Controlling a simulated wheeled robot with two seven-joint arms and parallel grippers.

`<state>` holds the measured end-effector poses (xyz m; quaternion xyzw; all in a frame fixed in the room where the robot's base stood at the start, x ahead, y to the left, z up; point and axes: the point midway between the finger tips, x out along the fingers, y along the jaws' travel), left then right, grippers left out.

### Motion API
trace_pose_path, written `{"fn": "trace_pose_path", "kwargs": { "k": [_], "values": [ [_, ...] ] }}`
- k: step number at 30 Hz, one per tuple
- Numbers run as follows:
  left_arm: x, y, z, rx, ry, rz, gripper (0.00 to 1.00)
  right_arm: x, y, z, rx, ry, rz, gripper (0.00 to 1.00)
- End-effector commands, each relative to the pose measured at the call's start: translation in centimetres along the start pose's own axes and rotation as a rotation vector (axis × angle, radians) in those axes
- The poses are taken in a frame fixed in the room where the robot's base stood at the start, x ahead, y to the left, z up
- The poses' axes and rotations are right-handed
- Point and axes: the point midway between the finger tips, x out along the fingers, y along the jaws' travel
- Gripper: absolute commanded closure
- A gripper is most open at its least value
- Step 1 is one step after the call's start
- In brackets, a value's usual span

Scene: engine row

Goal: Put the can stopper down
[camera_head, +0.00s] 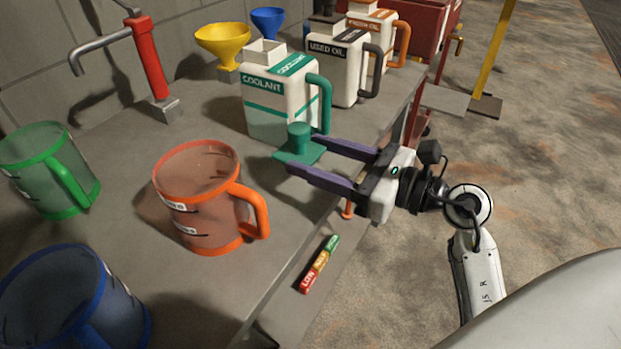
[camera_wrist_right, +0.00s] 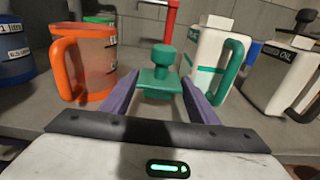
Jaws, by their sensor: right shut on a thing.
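The green can stopper (camera_head: 299,141) has a square flange and a round knob on top. It also shows in the right wrist view (camera_wrist_right: 161,72), upright between the fingertips. My right gripper (camera_head: 305,164) is shut on the stopper's flange, at the bench's front edge area. Whether the stopper touches the bench top cannot be told. The white coolant can (camera_head: 280,95) with a green handle stands just behind the stopper; in the right wrist view it (camera_wrist_right: 207,55) is to the stopper's right. My left gripper is not in view.
An orange measuring jug (camera_head: 200,200) stands left of the stopper, with green (camera_head: 45,170) and blue (camera_head: 75,300) jugs farther left. A used oil can (camera_head: 335,65) and another can (camera_head: 372,30) stand beyond. A red hand pump (camera_head: 148,60) is at the back. Bare bench (camera_head: 130,130) lies between.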

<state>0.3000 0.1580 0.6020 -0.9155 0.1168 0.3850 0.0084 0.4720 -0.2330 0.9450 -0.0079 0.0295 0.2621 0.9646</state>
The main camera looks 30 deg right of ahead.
Motion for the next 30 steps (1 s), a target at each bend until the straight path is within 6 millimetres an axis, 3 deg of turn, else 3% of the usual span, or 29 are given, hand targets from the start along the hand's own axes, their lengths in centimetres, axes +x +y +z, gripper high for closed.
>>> {"fn": "trace_pose_path", "kwargs": {
  "k": [12, 23, 24, 27, 30],
  "values": [
    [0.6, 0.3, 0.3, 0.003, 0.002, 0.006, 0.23, 0.3, 0.0, -5.0, 0.003, -0.001, -0.001, 0.73],
    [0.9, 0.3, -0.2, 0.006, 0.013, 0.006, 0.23, 0.3, 0.0, -5.4, -0.001, -0.001, 0.000, 0.73],
    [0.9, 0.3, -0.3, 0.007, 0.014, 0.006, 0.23, 0.3, 0.0, -5.5, -0.001, 0.000, -0.001, 0.44],
    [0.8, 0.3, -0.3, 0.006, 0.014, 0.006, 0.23, 0.3, 0.0, -5.4, -0.001, 0.000, -0.001, 0.27],
    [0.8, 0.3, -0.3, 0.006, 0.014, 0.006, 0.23, 0.3, 0.0, -5.4, 0.000, 0.000, -0.001, 0.27]
  ]
}}
